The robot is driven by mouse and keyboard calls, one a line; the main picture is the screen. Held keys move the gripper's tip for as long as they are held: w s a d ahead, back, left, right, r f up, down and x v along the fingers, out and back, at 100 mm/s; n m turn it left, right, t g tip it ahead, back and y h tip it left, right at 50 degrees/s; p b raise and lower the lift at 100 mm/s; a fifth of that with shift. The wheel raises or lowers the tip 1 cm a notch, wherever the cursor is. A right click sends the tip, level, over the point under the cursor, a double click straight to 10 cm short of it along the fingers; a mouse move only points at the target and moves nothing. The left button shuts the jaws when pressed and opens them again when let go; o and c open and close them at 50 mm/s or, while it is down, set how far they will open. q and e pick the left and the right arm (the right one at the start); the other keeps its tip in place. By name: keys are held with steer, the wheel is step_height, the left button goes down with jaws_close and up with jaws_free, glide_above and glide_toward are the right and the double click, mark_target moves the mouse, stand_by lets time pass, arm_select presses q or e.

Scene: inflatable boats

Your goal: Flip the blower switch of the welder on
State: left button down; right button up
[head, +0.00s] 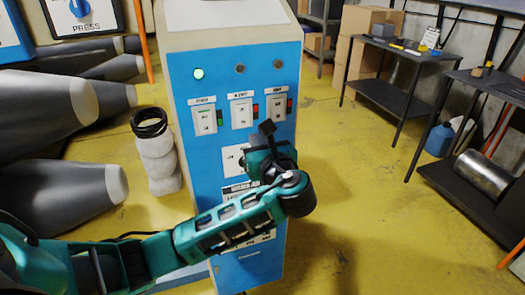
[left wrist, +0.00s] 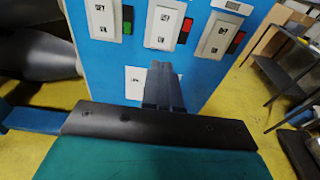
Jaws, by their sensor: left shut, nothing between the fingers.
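The welder (head: 187,150) is a tall cabinet with a blue front panel. It bears three white switches in a row. The left one is the power switch (head: 205,119), with a lit green lamp above it. The middle switch (head: 242,112), whose small label is hard to read, and the right switch (head: 276,104) have red marks beside them and unlit lamps above. My left gripper (head: 267,127) is shut and empty, in front of the panel, just below and between the middle and right switches. In the left wrist view its fingers (left wrist: 163,75) point at the panel below the middle switch (left wrist: 165,24).
Another white plate (head: 233,160) on the panel is partly hidden behind my gripper. Large grey tubes (head: 60,110) lie at left, beside a white stacked roll (head: 158,160). Dark tables (head: 385,90) stand at right. Yellow floor (head: 350,200) is clear right of the welder.

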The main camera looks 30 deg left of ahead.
mark_target(243, 125)
arm_select(q)
steer(key=x, duration=0.8)
steer(key=shift+d+b, duration=0.1)
steer(key=shift+b, duration=0.3)
arm_select(e)
steer(key=shift+f, duration=0.45)
arm_select(q)
steer(key=shift+w, duration=0.15)
steer(key=shift+f, duration=0.1)
arm_select(e)
steer(key=shift+s+d+r, duration=0.1)
